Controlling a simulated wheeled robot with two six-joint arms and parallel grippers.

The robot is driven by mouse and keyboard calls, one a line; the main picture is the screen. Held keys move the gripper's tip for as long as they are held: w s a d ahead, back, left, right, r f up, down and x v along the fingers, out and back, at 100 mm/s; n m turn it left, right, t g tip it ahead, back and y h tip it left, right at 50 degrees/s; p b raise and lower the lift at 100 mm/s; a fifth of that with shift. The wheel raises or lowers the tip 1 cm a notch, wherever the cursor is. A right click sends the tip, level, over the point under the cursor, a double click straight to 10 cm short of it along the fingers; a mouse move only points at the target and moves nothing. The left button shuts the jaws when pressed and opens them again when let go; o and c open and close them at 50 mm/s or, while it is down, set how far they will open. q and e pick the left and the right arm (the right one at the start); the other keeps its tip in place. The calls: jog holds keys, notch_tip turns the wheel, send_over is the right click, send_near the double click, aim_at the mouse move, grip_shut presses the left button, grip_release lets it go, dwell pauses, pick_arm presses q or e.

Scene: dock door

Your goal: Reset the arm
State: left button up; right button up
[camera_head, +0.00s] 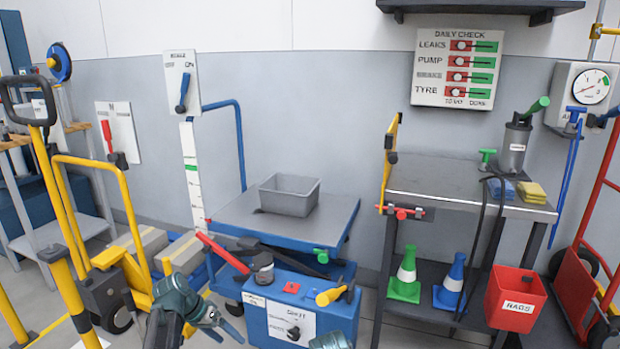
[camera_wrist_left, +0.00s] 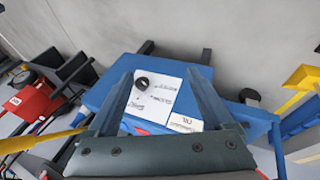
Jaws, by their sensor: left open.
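My left arm comes in at the bottom of the head view, and its dark teal gripper (camera_head: 229,334) is low in front of the blue cabinet (camera_head: 262,318). In the left wrist view the gripper (camera_wrist_left: 158,75) has its two grey fingers spread apart with nothing between them. The blue cabinet (camera_wrist_left: 105,88) with its white label panel (camera_wrist_left: 155,97) lies beyond the fingers. I cannot tell any contact. A rounded teal part of mine shows at the bottom edge of the head view, but my right gripper does not show.
A blue cart with a grey tray (camera_head: 290,196) stands behind. Yellow rails (camera_head: 128,215) are at left. A shelf (camera_head: 455,183), red bin (camera_head: 515,299) and cones (camera_head: 405,277) are at right.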

pick_arm(q)
jog(key=s+d+r+g+y+p, duration=0.2)
jog(key=s+d+y+p, duration=0.35)
jog(key=s+d, duration=1.25)
notch_tip(320, 180, up, 38)
jog(key=s+a+p, duration=0.1)
jog(key=p, duration=3.6)
jog(key=shift+s+a+m+y, duration=0.2)
jog(key=shift+s+m+y, duration=0.15)
jog(key=shift+y, duration=0.1)
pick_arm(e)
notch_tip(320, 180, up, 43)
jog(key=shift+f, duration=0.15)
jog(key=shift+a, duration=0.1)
